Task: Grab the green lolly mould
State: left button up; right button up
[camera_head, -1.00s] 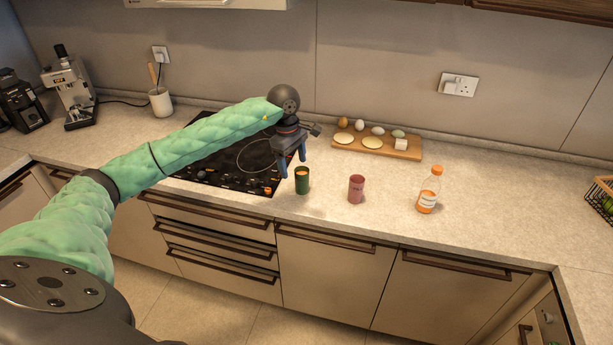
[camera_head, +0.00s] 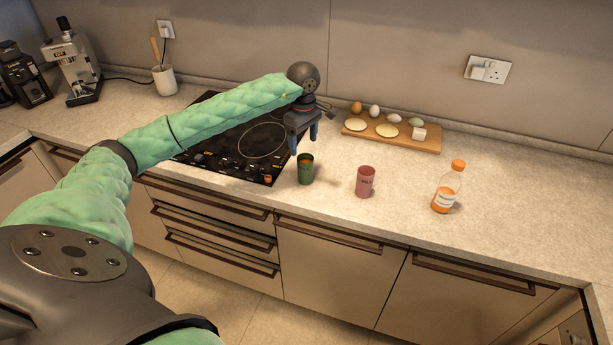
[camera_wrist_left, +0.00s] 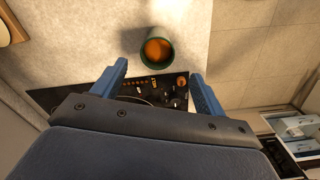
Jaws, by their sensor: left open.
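The green lolly mould (camera_head: 305,170) is a small dark green cup with orange inside. It stands upright on the counter just right of the hob's front corner. In the left wrist view the mould (camera_wrist_left: 157,47) is seen from above, round, with orange inside, beyond the fingertips and between their lines. My left gripper (camera_head: 304,146) is open and empty, its blue fingers pointing down just above and behind the mould. The fingers also show in the left wrist view (camera_wrist_left: 158,72), apart from the mould. My right gripper is not in view.
A pink cup (camera_head: 365,182) stands to the right of the mould, and an orange bottle (camera_head: 448,187) farther right. A wooden board (camera_head: 425,145) with eggs and pale rounds lies behind. The black hob (camera_head: 225,160) is at left. The counter's front edge is close.

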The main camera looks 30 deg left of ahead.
aim_at(306, 167)
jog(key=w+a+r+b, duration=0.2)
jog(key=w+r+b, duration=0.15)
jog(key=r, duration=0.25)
pick_arm(q)
jog(key=shift+f+p, duration=1.05)
jog(key=shift+f, duration=2.05)
jog(key=f+p, duration=0.1)
jog(key=f, duration=0.1)
jog(key=f+p, duration=0.2)
jog(key=shift+w+d, duration=0.15)
jog(key=shift+w, duration=0.05)
jog(key=shift+f, duration=0.6)
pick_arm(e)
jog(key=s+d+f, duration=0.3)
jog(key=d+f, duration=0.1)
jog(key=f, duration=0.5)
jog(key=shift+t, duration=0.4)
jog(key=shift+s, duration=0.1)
pick_arm(q)
jog(key=c, duration=1.2)
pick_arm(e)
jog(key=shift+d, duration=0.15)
pick_arm(q)
jog(key=shift+r, duration=0.25)
